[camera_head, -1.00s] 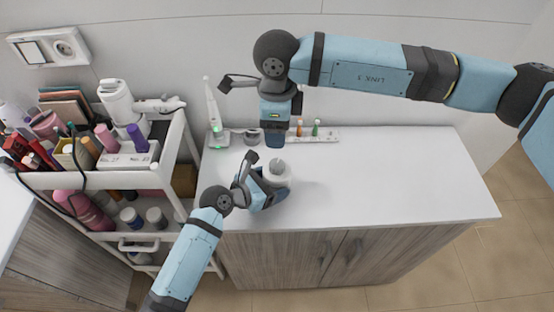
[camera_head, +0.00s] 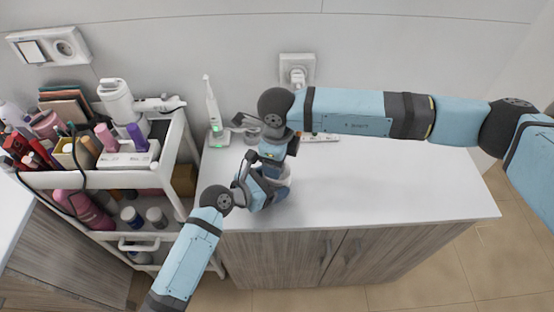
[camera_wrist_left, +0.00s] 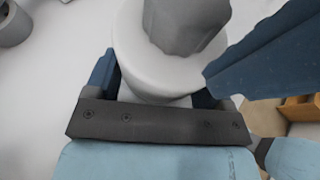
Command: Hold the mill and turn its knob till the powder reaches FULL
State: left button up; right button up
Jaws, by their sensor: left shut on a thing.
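The mill (camera_head: 285,181) is a white round body standing on the white counter, mostly covered by my grippers in the head view. In the left wrist view the white mill (camera_wrist_left: 135,60) fills the top middle, with its grey knob (camera_wrist_left: 186,22) on top. My left gripper (camera_head: 266,190) is shut around the mill's body from the front left. My right gripper (camera_head: 271,156) points down right above the mill, at its knob; whether its fingers are open or touch the knob cannot be made out. The powder and any FULL mark are hidden.
A cart (camera_head: 90,180) full of cosmetics stands to the left. An electric toothbrush (camera_head: 212,110) stands at the counter's back left. A white rack (camera_head: 320,138) is behind my right arm. The counter's right half (camera_head: 400,185) is clear.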

jog(key=shift+f, duration=0.35)
jog(key=c, duration=0.9)
jog(key=shift+n, duration=1.6)
jog(key=shift+c, duration=0.2)
jog(key=o, duration=0.9)
jog(key=shift+o, duration=0.2)
jog(key=shift+r, duration=0.1)
notch_tip(320, 180, up, 12)
